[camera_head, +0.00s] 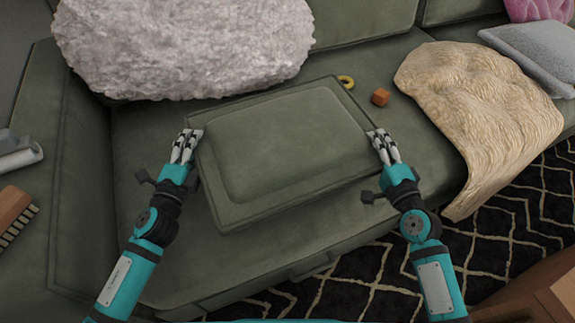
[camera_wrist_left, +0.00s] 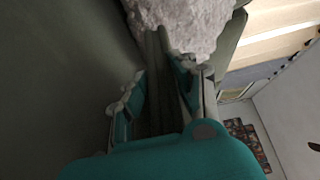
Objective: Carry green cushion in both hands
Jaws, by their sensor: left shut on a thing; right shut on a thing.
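The green cushion (camera_head: 285,140) is a flat, padded rectangle in the middle of the head view. It is tilted slightly, over the green sofa seat (camera_head: 150,135); I cannot tell how far it is above the seat. My left gripper (camera_head: 190,139) is shut on its left edge. My right gripper (camera_head: 380,139) is shut on its right edge. In the left wrist view, the left gripper's fingers (camera_wrist_left: 165,85) close around a dark green edge, with the cushion's face mostly in shadow.
A fluffy white cushion (camera_head: 185,45) lies behind. A beige throw (camera_head: 485,115) drapes at right. A brush (camera_head: 14,212) lies at left. A patterned rug (camera_head: 510,230) covers the floor.

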